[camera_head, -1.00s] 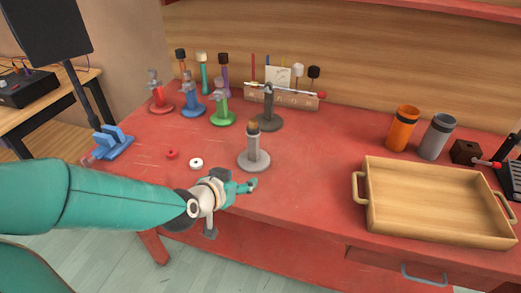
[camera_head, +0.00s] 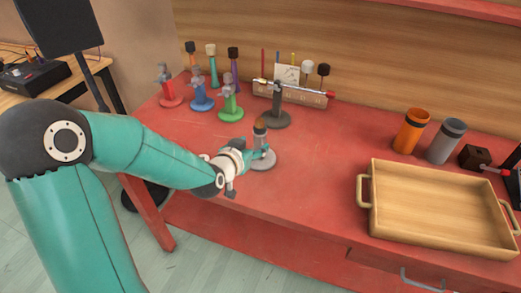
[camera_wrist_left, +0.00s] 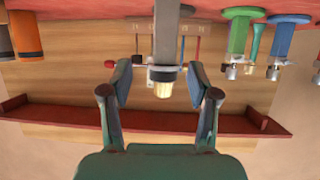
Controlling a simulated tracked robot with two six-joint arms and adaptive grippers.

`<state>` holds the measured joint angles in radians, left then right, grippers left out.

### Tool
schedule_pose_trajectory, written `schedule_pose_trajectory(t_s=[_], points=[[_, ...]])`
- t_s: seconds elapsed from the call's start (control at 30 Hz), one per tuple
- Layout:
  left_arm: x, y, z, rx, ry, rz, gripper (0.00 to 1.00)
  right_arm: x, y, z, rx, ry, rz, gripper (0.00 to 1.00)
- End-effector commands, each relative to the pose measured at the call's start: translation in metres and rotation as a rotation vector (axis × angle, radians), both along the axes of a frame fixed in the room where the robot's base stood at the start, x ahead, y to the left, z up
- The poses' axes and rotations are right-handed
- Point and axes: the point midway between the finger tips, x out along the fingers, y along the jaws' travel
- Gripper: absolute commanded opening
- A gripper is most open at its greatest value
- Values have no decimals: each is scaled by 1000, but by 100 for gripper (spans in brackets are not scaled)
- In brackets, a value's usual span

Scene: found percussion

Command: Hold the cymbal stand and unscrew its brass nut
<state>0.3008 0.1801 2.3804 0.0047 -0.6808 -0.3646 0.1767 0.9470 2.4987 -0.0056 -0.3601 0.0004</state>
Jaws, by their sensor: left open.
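The cymbal stand (camera_head: 265,163) stands upright on the red table, with a grey round base and a grey post. Its brass nut (camera_head: 260,122) sits at the top; in the left wrist view, the nut (camera_wrist_left: 162,89) shows below a dark band, as that picture is upside down. My left gripper (camera_head: 257,152) is at the stand's post. In the left wrist view the left gripper (camera_wrist_left: 160,85) is open, with one finger on each side of the post (camera_wrist_left: 167,38) and gaps between. My right gripper is not in view.
A dark stand (camera_head: 278,118) with a rod on top is behind. Red, blue and green stands (camera_head: 230,108) are at the back left. A wooden tray (camera_head: 365,190) fills the front right, with orange and grey cups (camera_head: 410,132) behind it. The table between stand and tray is clear.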

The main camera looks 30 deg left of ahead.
Motion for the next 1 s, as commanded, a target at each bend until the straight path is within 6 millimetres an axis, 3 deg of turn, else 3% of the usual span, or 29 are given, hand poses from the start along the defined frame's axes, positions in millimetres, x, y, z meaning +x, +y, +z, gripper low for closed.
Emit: schedule_pose_trajectory(t_s=[0.1,0.37,0.7,1.0], points=[[14,3,-5,0,0,1,60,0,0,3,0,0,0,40],[26,7,-9,0,0,3,60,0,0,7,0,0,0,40],[62,18,-25,-1,1,3,60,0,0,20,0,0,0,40],[65,19,-27,0,-1,3,59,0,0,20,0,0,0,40]])
